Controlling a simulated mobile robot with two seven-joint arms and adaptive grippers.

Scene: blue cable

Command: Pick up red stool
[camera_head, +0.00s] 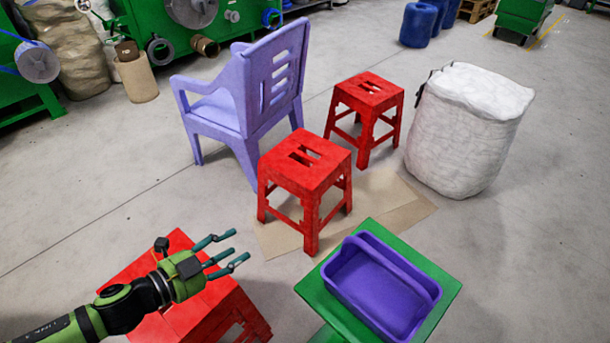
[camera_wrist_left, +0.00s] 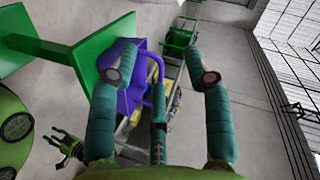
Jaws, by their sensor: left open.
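Three red stools show in the head view. The nearest stool (camera_head: 215,300) is at the lower left, partly hidden behind my left arm. A second stool (camera_head: 306,170) stands upright in the middle, and a third stool (camera_head: 368,100) stands behind it to the right. My left gripper (camera_head: 236,248) is open and appears above the nearest stool, pointing right. Its spread fingers also show in the left wrist view (camera_wrist_left: 160,62), with nothing between them. A small dark and green hand (camera_wrist_left: 66,144), likely my right gripper, shows there; its opening is unclear.
A lilac chair (camera_head: 240,95) stands behind the middle stool. A green table (camera_head: 440,275) with a purple tray (camera_head: 420,285) is at the lower right. A white sack (camera_head: 465,135) stands at the right. Cardboard (camera_head: 400,205) lies on the floor. Green machines line the back.

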